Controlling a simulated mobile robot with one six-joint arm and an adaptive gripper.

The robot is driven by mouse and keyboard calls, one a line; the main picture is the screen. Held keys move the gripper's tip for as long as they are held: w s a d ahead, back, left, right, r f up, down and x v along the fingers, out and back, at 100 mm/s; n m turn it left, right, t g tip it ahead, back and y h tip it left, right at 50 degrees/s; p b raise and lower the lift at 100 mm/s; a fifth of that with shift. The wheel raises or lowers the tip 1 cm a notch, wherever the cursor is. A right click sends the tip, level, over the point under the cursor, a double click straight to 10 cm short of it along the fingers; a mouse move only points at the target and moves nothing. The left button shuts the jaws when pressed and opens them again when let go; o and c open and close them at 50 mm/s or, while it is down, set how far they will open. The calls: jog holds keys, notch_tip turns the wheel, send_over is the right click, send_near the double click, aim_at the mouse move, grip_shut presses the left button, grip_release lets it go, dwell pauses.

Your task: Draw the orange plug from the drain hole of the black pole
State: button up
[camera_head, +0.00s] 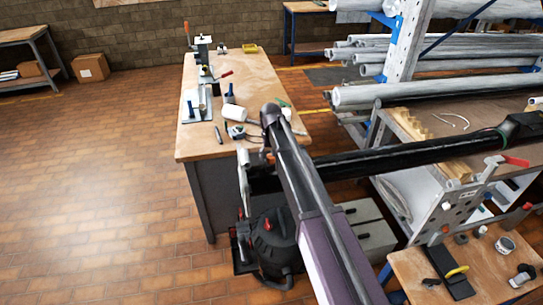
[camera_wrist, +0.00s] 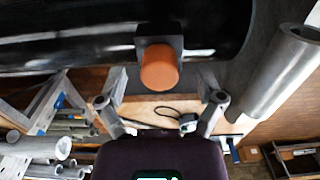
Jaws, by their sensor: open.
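The black pole (camera_head: 390,157) lies horizontally across the head view, partly covered by my arm. In the wrist view the pole (camera_wrist: 60,45) fills the top. The orange plug (camera_wrist: 160,72) sits in a dark square boss (camera_wrist: 172,43) on the pole, its round end towards the camera. The hole itself is hidden by the plug. My gripper (camera_wrist: 162,84) is open and empty, one finger on each side below the plug, apart from it in the picture.
A wooden workbench (camera_head: 257,70) with tools stands behind the pole's left end. A rack of grey pipes (camera_head: 430,90) is at the right. A black vacuum-like machine (camera_head: 275,240) stands on the floor below the pole. A grey tube (camera_wrist: 285,68) is right of the plug.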

jog(key=shift+f+b, duration=0.3)
jog(key=shift+f, duration=0.15)
jog(key=shift+d, duration=0.1)
grip_shut()
